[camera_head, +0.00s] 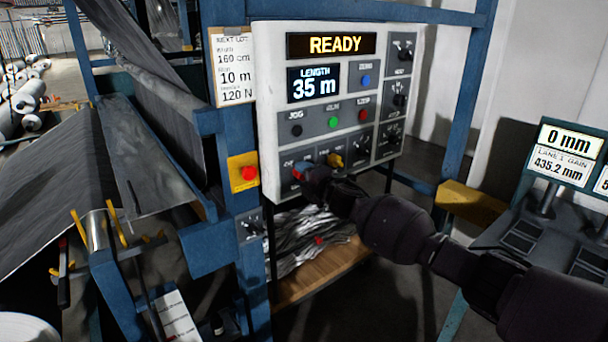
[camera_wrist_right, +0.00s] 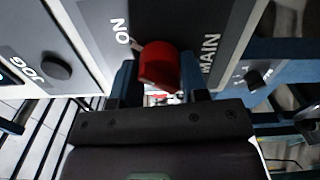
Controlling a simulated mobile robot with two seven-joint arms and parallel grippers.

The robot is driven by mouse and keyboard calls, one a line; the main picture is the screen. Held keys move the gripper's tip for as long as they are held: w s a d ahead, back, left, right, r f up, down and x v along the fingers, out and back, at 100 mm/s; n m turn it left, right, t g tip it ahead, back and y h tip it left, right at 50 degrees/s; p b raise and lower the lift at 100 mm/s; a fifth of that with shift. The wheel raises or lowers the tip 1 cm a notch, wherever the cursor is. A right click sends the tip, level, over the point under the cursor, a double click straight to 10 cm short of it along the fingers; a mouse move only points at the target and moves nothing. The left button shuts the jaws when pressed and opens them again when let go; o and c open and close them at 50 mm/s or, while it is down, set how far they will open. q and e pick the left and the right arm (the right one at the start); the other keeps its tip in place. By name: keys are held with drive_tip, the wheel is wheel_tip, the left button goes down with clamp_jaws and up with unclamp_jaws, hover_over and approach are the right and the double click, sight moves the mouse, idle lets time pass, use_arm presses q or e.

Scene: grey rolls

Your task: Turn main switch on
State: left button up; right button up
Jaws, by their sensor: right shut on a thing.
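The main switch is a red rotary knob (camera_head: 299,170) at the lower left of the white control panel (camera_head: 268,42). In the right wrist view the red knob (camera_wrist_right: 158,64) sits between my fingers, with the label ON to its left and MAIN to its right. My right gripper (camera_head: 307,174) reaches in from the right and is shut on the knob. The fingers (camera_wrist_right: 160,82) lie on both sides of it. The knob's exact pointer angle is hard to tell. The upper display (camera_head: 331,44) is lit and reads READY. My left gripper is not in view.
A yellow selector (camera_head: 335,160) sits close right of the main switch. A red emergency button (camera_head: 249,173) on a yellow plate is to the left. The length display (camera_head: 314,84) reads 35 m. Blue frame posts flank the panel. A console (camera_head: 566,155) stands at the right.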

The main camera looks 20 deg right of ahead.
drive_tip(key=shift+m, duration=0.6)
drive_tip(key=o, duration=0.9)
drive_tip(key=shift+b+v, duration=0.65)
drive_tip(key=shift+v, duration=4.75)
drive_tip(key=shift+m, duration=0.3)
